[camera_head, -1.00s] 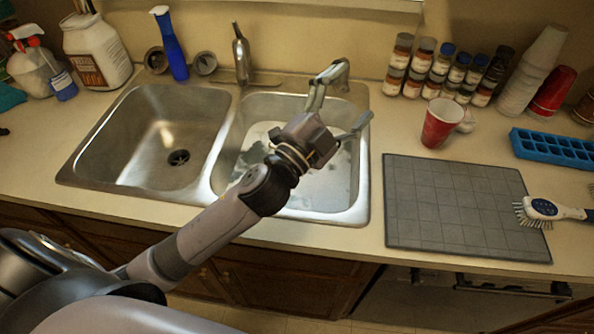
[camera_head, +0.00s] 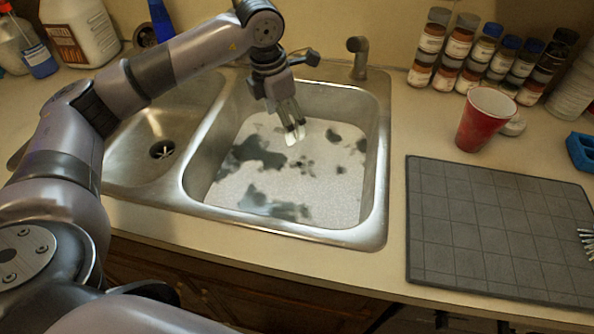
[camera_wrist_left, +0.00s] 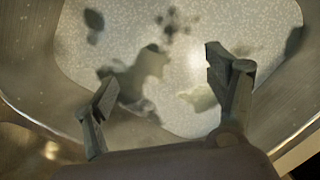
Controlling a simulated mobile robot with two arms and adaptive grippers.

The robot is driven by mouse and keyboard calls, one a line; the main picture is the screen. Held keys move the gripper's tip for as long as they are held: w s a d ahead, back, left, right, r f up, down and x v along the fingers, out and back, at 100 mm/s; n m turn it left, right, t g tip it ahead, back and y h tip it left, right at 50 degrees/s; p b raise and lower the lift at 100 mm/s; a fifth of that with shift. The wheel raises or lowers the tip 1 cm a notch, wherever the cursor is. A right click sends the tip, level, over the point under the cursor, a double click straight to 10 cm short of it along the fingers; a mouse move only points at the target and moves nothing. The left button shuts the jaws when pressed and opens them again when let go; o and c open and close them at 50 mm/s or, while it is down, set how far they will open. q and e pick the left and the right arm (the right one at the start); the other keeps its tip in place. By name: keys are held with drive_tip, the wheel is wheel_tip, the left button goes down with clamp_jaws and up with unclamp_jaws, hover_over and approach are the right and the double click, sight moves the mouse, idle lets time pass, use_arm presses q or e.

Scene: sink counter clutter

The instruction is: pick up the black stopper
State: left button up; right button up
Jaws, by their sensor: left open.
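My left gripper (camera_head: 293,132) points down over the right sink basin. In the left wrist view its two fingers stand apart (camera_wrist_left: 161,70) with nothing between them. Below it lies the pale speckled basin floor with dark irregular patches. A small dark blob (camera_head: 333,137) shows right of the fingers in the head view; I cannot tell whether it is the black stopper or one of the patches. No stopper stands out clearly in either view. My right gripper is not in view.
The sink rim (camera_head: 352,236) surrounds the basin. The left basin (camera_head: 125,165) has an open drain (camera_head: 163,150). A post (camera_head: 357,58) stands behind the basin. A red cup (camera_head: 484,120), spice jars (camera_head: 461,60) and a grey mat (camera_head: 490,230) are on the right.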

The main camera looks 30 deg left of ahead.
use_arm(q)
drive_tip(key=p, duration=0.1)
approach(294, 163)
drive_tip(key=f, duration=0.5)
drive_tip(key=shift+w+d+f, duration=0.1)
drive_tip(key=shift+w+f, duration=0.05)
drive_tip(key=shift+w, duration=0.1)
drive_tip(key=shift+w+d+f+p, duration=0.1)
drive_tip(key=shift+w+f+p, duration=0.15)
drive_tip(key=shift+f, duration=0.6)
drive_tip(key=shift+w+d+f+p, duration=0.1)
drive_tip(key=shift+w+f+p, duration=0.1)
drive_tip(key=shift+f, duration=0.7)
drive_tip(key=shift+w+d+f+p, duration=0.15)
drive_tip(key=shift+f+p, duration=0.1)
drive_tip(key=shift+f, duration=0.6)
drive_tip(key=shift+c, duration=0.3)
drive_tip(key=shift+s+a, duration=0.1)
drive_tip(key=c, duration=1.6)
